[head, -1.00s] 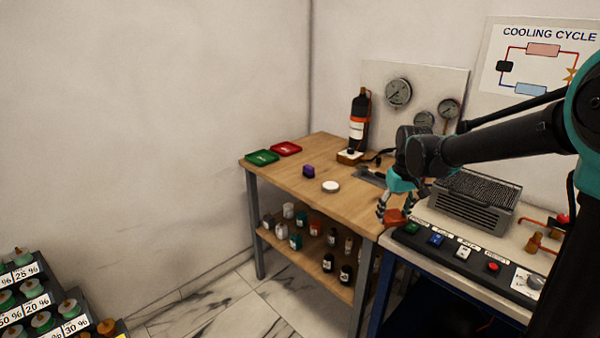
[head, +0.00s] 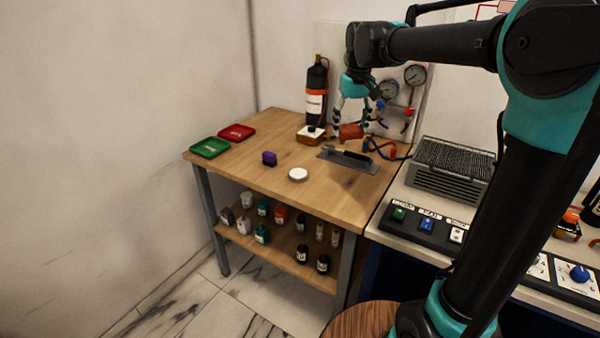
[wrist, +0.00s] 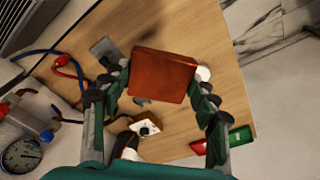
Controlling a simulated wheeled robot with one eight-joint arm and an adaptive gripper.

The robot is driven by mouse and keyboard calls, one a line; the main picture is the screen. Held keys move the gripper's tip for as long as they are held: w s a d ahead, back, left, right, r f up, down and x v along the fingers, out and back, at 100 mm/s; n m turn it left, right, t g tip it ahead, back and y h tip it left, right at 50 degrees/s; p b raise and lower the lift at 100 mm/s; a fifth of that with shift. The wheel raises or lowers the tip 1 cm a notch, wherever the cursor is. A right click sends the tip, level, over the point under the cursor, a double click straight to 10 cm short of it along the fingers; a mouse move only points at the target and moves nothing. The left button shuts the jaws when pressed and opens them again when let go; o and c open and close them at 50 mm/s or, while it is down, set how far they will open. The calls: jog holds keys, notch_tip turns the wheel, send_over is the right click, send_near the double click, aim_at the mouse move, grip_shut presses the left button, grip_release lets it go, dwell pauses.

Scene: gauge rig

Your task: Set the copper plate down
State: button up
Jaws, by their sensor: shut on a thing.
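The copper plate (head: 351,131) is a flat reddish-brown piece held between the fingers of my gripper (head: 352,120). In the head view it hangs above the back right of the wooden table (head: 235,165). In the wrist view the copper plate (wrist: 163,73) fills the gap between the fingertips of my gripper (wrist: 163,88), with table wood visible around it. The fingers hide parts of its side edges.
A white disc (head: 298,174) and purple block (head: 269,158) stand left.

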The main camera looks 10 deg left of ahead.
aim_at(344, 188)
notch_tip(344, 188, down, 20)
jog(key=shift+d+r, duration=0.1)
jog(key=shift+r, duration=0.15)
dwell(0.3)
jog(key=shift+f, duration=0.1)
jog(key=o, duration=1.5)
jog(key=r, duration=0.4)
jog(key=s+r, duration=0.1)
jog(key=r, duration=0.7)
jog(key=shift+s+d, duration=0.2)
jog(key=shift+d, duration=0.1)
